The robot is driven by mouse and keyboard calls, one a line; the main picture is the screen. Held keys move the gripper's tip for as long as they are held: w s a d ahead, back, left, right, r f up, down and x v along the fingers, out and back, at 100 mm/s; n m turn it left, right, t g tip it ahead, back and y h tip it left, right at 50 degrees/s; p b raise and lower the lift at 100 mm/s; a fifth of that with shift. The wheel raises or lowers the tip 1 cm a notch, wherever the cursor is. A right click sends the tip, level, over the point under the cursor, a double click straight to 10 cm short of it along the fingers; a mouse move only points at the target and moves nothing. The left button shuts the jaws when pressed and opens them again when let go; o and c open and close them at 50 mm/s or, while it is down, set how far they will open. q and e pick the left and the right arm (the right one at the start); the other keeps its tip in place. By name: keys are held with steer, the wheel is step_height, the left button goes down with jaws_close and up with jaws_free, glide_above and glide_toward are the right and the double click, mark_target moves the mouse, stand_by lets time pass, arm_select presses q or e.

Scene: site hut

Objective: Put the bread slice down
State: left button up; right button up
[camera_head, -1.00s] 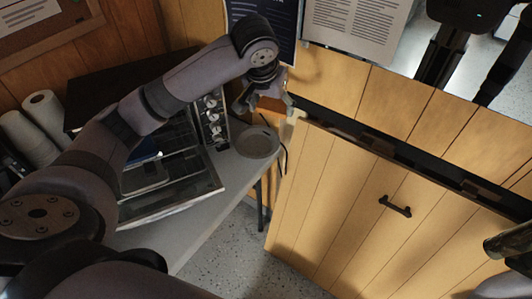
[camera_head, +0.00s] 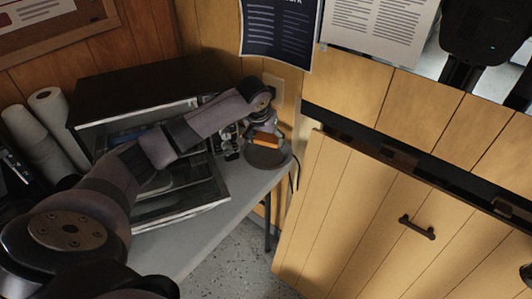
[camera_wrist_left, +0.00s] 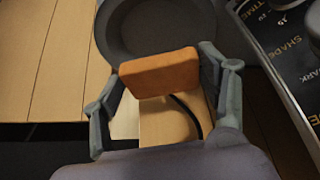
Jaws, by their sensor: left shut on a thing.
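The bread slice (camera_head: 264,138) is an orange-brown slab held between the fingers of my left gripper (camera_head: 262,132), above a round grey plate (camera_head: 268,157). In the left wrist view, the slice (camera_wrist_left: 160,73) is gripped at its sides by the two grey fingers of my left gripper (camera_wrist_left: 165,82). The plate (camera_wrist_left: 152,20) shows beyond the slice there, partly covered by it. I cannot tell the exact gap between slice and plate. My right gripper is not clearly in view.
A toaster oven (camera_head: 182,212) with its door down stands left of the plate on a narrow grey counter (camera_head: 205,222). Paper rolls (camera_head: 58,120) stand at the left. A wooden panel with a black handle (camera_head: 416,228) is at the right. The wall is close behind the plate.

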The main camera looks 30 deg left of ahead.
mark_target(267, 157)
arm_select(q)
step_height(267, 157, down, 6)
steer(key=shift+f, duration=0.25)
steer(key=shift+s, duration=0.1)
arm_select(e)
steer(key=shift+w+a+f, duration=0.1)
steer(key=shift+a+f, duration=0.05)
steer(key=shift+a, duration=0.25)
arm_select(q)
steer(key=shift+f, duration=0.1)
steer(key=o, duration=1.1)
steer(key=shift+c, duration=0.2)
arm_select(e)
steer(key=shift+d, duration=0.2)
steer(key=shift+d, duration=0.1)
